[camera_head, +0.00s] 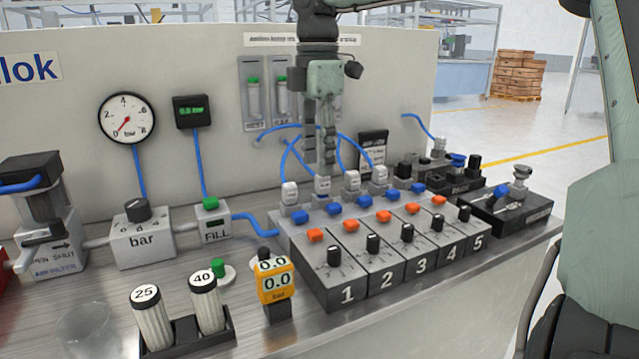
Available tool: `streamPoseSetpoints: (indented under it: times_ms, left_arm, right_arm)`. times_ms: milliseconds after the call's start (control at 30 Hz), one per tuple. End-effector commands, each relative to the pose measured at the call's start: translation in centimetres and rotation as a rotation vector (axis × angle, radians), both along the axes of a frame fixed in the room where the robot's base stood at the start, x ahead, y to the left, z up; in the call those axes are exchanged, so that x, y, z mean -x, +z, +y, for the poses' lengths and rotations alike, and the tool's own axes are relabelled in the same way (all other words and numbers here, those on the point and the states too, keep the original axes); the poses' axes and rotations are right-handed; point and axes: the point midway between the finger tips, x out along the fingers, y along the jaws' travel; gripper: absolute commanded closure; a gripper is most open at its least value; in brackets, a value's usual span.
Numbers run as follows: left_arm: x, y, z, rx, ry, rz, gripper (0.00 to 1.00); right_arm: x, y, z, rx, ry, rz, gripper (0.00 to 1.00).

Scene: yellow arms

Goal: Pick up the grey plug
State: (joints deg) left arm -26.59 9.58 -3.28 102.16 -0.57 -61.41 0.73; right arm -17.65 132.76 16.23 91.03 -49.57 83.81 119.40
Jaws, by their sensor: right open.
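Several light grey plugs with blue hoses stand in a row at the back of the numbered valve block (372,268): one plug at the left (290,193), a second plug (322,186), a third plug (352,180) and a fourth plug (380,174). Another pale plug (439,145) with a blue hose sits farther right. I cannot tell which one is the grey plug of the task. My right gripper (321,168) hangs from above, fingers down, over the second plug in the picture. It is open and appears empty; its fingers partly hide hoses. My left gripper is out of view.
Blue hoses loop around the fingers. A panel (215,75) with gauges rises behind. A yellow pressure meter (275,283) and two white cylinders in a black holder (188,335) stand in front. A black block with a grey knob (521,176) is at right.

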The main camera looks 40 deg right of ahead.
Motion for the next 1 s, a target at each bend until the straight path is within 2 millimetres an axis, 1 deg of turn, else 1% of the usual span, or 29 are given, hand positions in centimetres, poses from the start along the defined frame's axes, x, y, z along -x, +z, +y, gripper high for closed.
streamPoseSetpoints:
  times_ms: [67, 167, 200, 300, 400, 567, 667, 933, 1000]
  left_arm:
    - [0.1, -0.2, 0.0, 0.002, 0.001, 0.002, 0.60]
    - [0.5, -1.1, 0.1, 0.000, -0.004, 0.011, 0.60]
    - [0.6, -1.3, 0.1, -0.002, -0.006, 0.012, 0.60]
    - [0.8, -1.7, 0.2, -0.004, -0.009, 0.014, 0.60]
    - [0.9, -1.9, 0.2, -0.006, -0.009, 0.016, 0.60]
    - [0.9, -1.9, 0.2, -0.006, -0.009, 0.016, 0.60]
    - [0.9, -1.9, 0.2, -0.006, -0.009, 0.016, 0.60]
    - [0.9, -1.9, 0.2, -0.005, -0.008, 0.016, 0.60]
    - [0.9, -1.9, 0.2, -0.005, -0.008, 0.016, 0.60]
  right_arm:
    - [0.4, -1.1, 0.0, -0.004, 0.003, 0.003, 0.56]
    - [0.9, -2.6, -0.1, -0.004, 0.003, 0.004, 0.56]
    - [0.8, -3.3, -0.1, -0.002, 0.001, 0.004, 0.56]
    - [0.7, -4.2, -0.1, -0.002, 0.000, 0.002, 0.56]
    - [0.7, -4.6, -0.2, 0.000, 0.000, 0.000, 0.56]
    - [0.7, -4.6, -0.2, 0.000, 0.000, 0.000, 0.56]
    - [0.7, -4.6, -0.2, 0.000, 0.000, 0.000, 0.66]
    - [0.7, -4.6, -0.2, 0.000, -0.001, 0.000, 0.99]
    - [0.7, -4.6, -0.2, 0.000, -0.001, 0.000, 1.00]
